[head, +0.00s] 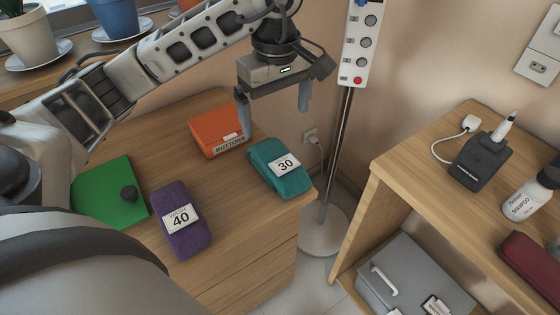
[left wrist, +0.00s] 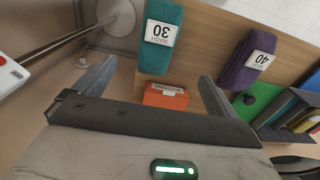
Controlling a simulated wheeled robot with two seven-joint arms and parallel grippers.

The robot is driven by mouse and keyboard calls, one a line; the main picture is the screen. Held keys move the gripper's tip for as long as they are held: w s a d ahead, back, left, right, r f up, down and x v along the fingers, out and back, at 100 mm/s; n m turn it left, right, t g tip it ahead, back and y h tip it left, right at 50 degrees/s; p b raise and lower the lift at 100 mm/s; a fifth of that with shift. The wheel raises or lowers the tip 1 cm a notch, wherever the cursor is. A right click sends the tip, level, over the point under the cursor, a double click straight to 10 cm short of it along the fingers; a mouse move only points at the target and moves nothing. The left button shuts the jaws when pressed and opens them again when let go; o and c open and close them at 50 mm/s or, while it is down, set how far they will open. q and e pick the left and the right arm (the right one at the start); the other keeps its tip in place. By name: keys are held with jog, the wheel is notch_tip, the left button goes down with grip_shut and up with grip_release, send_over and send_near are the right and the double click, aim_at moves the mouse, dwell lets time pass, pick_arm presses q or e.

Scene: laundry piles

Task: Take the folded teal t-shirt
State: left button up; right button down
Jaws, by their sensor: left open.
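The folded teal t-shirt (head: 280,168) lies on the wooden dresser top near its right corner, with a white label reading 30. It also shows in the left wrist view (left wrist: 161,38), beyond and between my fingertips. My left gripper (head: 274,110) is open and empty, held above the dresser near the back edge, with its fingers pointing down. In the left wrist view its two fingers (left wrist: 154,80) are spread wide apart. The gripper appears above and apart from the teal t-shirt. My right gripper is not in view.
An orange box labelled BUTTONS (head: 218,133) sits close behind the teal t-shirt. A purple folded cloth labelled 40 (head: 181,220) and a green item (head: 108,192) lie to the left. A stand with a metal pole (head: 336,150) rises at the right. A wooden shelf (head: 420,150) stands further right.

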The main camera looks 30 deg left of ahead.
aim_at(278, 157)
pick_arm(q)
notch_tip(278, 157, down, 8)
jog(key=shift+d+f, duration=0.1)
jog(key=shift+w+f, duration=0.2)
jog(key=shift+f, duration=2.6)
jog(key=c, duration=1.2)
